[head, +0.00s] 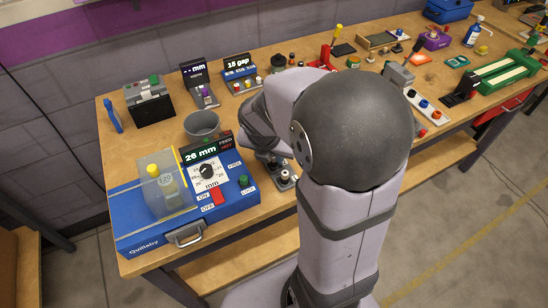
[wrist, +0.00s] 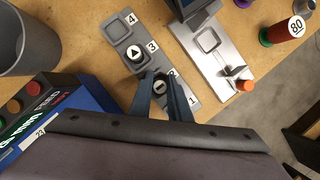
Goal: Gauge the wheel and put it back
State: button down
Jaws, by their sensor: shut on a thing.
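My gripper (wrist: 160,78) is over the grey numbered rack (wrist: 117,30) in the wrist view. Its two dark fingers are closed on a small dark round piece with a white face and a black bar (wrist: 160,87), seemingly the wheel. It is over the rack near number 2; I cannot tell whether it sits in its slot or is lifted. Another round piece with a black triangle (wrist: 134,53) sits in the slot by number 3. The slot by number 4 is empty. In the head view my arm hides the gripper; part of the rack (head: 286,182) shows beside it.
A silver plate with a square recess (wrist: 208,39) lies right of the rack. A spool marked 80 (wrist: 296,27) stands farther right. A grey cup (head: 202,124) and the blue Quillaby machine (head: 137,224), its display reading 26 mm, are on the left. A small "-- mm" display (head: 195,70) stands behind.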

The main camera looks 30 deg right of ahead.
notch_tip(320, 180, up, 10)
jog(key=shift+p, duration=0.9)
jog(key=d+m+g+y+p, duration=0.1)
jog(key=d+m+g+p, duration=0.3)
jog(key=m, duration=0.9)
jog(key=w+d+m+g+y+p, duration=0.1)
jog(key=d+m+p, duration=0.4)
jog(key=m, duration=0.9)
jog(key=d+g+y, duration=0.1)
jog(key=d+g, duration=0.1)
jog(key=shift+d+r+g, duration=0.25)
jog(key=shift+r+g, duration=0.1)
jog(key=shift+g, duration=0.05)
jog(key=shift+f+p, duration=1.4)
jog(key=shift+f, duration=3.55)
jog(key=shift+f, duration=0.2)
jog(key=c, duration=1.7)
grip_release()
jog(key=shift+o, duration=0.2)
